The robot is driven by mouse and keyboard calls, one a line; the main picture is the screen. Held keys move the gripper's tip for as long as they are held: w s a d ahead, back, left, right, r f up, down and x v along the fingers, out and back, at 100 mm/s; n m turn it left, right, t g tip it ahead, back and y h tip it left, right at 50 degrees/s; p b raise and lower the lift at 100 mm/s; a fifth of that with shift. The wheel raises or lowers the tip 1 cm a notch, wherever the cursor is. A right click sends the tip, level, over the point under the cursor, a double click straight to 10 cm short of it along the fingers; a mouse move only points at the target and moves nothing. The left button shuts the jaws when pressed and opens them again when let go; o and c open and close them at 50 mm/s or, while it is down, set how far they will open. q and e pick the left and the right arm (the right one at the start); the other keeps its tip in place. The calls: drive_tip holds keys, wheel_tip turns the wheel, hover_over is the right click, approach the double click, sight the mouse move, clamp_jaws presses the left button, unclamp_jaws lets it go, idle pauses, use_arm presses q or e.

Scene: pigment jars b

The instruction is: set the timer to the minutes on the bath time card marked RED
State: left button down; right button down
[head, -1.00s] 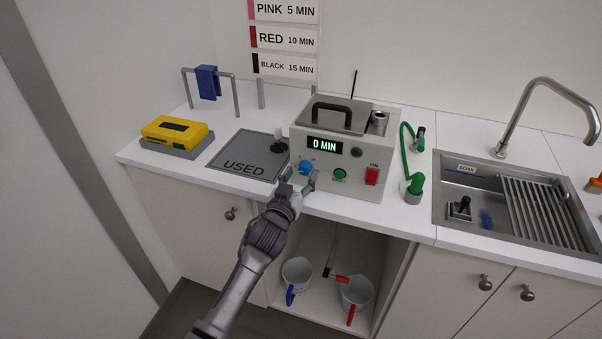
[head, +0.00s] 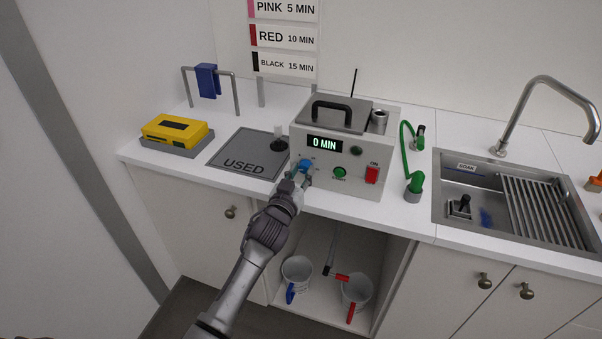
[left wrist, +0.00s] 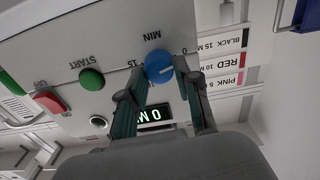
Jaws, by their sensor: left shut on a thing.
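The grey bath machine (head: 365,180) stands on the counter. Its display (head: 324,144) reads 0 MIN. My left gripper (head: 304,176) is at the front panel, shut on the blue timer dial (head: 306,165). In the left wrist view the fingers (left wrist: 160,85) stand on either side of the blue dial (left wrist: 158,66), with 0 and 15 marks beside it. The RED card (head: 284,38) on the wall reads 10 MIN; it also shows in the left wrist view (left wrist: 220,62). My right gripper is not in view.
A green START button (head: 340,173) and a red ON switch (head: 372,175) sit right of the dial. The USED mat (head: 235,158) and a yellow box (head: 174,131) are to the left. A green hose (head: 405,140) and sink (head: 450,225) are to the right. Mugs (head: 297,270) stand below.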

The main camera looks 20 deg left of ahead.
use_arm(q)
drive_tip(key=shift+m, duration=1.4)
drive_tip(key=m, duration=0.4)
drive_tip(key=shift+d+m, duration=0.1)
drive_tip(key=shift+m, duration=0.2)
drive_tip(key=m, duration=0.3)
drive_tip(key=shift+m, duration=0.3)
drive_tip(key=m, duration=0.3)
drive_tip(key=shift+f+m, duration=0.1)
drive_tip(key=shift+m, duration=0.2)
drive_tip(key=m, duration=0.6)
drive_tip(key=shift+p, duration=0.3)
drive_tip(key=m, duration=0.3)
drive_tip(key=shift+f+m, duration=0.1)
drive_tip(key=shift+m, duration=0.3)
drive_tip(key=shift+m+p, duration=0.55)
drive_tip(key=shift+m, duration=1.05)
drive_tip(key=shift+f, duration=0.1)
